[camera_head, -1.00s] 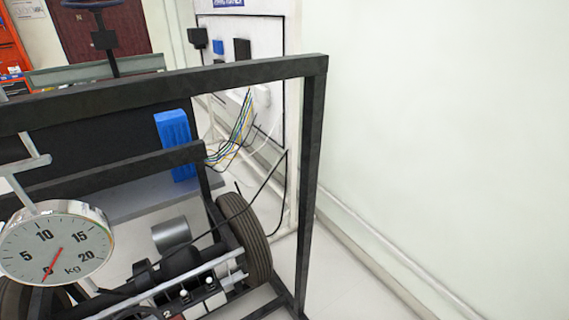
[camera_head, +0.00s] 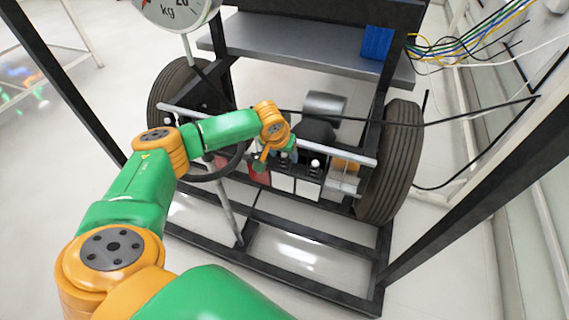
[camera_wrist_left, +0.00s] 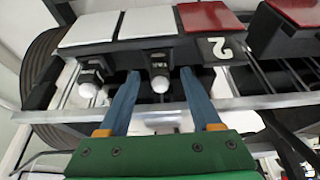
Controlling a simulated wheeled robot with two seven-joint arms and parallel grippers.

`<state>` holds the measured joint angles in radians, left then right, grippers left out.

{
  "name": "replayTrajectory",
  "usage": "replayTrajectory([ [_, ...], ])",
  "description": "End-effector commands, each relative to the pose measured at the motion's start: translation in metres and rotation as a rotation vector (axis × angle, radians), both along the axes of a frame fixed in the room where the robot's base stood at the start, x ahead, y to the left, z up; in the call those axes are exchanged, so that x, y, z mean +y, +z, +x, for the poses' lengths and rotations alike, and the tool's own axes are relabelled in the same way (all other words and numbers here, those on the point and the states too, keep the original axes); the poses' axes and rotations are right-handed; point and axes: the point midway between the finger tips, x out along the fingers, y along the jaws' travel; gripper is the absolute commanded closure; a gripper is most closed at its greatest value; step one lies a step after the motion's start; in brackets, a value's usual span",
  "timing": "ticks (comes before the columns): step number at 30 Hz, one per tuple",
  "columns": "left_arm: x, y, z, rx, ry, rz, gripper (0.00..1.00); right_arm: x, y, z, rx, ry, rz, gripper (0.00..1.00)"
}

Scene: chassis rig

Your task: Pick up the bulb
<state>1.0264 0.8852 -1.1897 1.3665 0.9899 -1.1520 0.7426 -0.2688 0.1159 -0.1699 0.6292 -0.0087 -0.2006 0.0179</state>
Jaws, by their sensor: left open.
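A small bulb (camera_wrist_left: 160,84) with a white rounded tip and a dark base marked with lettering sits in a black holder in the left wrist view. My left gripper (camera_wrist_left: 159,75) is open, with one blue finger on each side of this bulb. Gaps show between the fingers and the bulb. A second, similar bulb (camera_wrist_left: 88,90) is left of the fingers; it also shows in the head view (camera_head: 315,163). In the head view my left gripper (camera_head: 284,156) is at the front of the chassis and partly hides the nearer bulb. My right gripper is not in view.
A black frame (camera_head: 335,295) surrounds the chassis, with a steering wheel (camera_head: 215,165) beside my left arm. Metal rails (camera_wrist_left: 255,102) run near the fingers. White panels (camera_wrist_left: 148,22) and a red panel (camera_wrist_left: 208,16) adjoin the holders. A tyre (camera_head: 392,165) stands right.

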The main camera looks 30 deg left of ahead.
Motion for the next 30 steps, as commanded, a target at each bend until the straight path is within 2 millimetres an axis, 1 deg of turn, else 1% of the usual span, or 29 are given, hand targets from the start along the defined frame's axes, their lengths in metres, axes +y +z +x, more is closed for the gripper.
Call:
replayTrajectory([
  [5,0.0,0.001,0.0,-0.001,0.0,0.0,0.35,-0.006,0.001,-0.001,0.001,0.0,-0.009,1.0],
  [6,0.0,0.001,0.0,-0.001,0.0,0.0,0.46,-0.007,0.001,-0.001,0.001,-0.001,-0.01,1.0],
  [8,0.0,0.001,0.0,-0.001,-0.001,0.001,0.62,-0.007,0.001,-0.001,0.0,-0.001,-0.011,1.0],
  [9,0.0,0.001,0.0,-0.001,-0.001,0.001,0.73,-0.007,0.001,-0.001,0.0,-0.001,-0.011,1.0],
  [11,0.0,0.001,0.0,-0.001,-0.001,0.001,0.89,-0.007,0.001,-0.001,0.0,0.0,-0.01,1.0],
  [12,0.0,0.001,0.0,-0.001,-0.001,0.001,1.0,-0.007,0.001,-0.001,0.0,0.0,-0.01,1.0],
  [20,0.0,0.001,0.0,-0.001,-0.001,0.001,1.0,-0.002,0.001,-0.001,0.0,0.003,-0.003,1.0],
  [22,0.0,0.006,0.0,-0.001,-0.001,0.0,1.0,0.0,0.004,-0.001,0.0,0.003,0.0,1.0],
  [23,0.0,0.012,0.001,-0.002,-0.001,0.0,1.0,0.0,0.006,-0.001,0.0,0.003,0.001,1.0],
  [27,0.0,0.051,0.001,-0.005,-0.001,-0.001,1.0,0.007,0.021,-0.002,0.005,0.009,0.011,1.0],
  [30,0.0,0.076,0.001,-0.005,0.0,0.0,1.0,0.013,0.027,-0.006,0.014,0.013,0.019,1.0],
])
